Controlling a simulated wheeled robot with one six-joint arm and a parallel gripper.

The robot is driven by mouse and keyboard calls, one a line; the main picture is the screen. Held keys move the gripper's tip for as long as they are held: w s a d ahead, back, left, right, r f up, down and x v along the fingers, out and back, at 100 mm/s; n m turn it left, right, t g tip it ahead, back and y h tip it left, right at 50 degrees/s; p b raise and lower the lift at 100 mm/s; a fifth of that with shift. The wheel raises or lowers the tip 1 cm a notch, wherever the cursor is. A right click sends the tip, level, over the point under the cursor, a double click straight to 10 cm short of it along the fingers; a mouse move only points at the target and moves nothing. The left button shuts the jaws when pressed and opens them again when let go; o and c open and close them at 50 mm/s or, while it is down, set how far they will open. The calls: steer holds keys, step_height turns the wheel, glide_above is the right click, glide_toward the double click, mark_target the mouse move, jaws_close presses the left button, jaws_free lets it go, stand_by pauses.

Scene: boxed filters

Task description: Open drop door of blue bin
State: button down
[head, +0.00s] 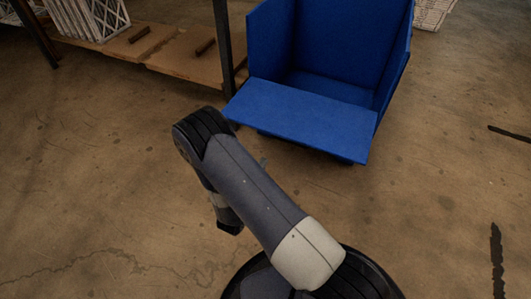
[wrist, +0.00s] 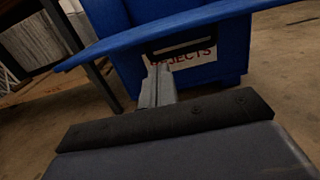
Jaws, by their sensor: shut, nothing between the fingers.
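The blue bin (head: 325,45) stands on the floor at the top of the head view, its inside empty where I can see. Its drop door (head: 300,115) is folded down and sticks out toward me, roughly level. In the wrist view the door (wrist: 150,38) shows nearly edge-on across the top, above the bin's lower front (wrist: 215,72). A white label (wrist: 190,54) with red letters reading "REJECTS" is partly covered there. My gripper (wrist: 158,82) is shut and empty, below the door's edge in the picture. Whether it touches the door I cannot tell. The head view hides my fingertips.
A shelf (head: 160,50) with a dark post (head: 224,45) stands close to the bin's left and holds white filters (head: 88,18). Another pale stack (head: 430,14) is behind the bin at right.

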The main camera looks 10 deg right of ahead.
steer(key=shift+s+a, duration=0.1)
steer(key=shift+s, duration=0.05)
steer(key=b+x, duration=0.2)
steer(key=x, duration=0.6)
steer(key=shift+b, duration=0.3)
steer(key=shift+r, duration=0.1)
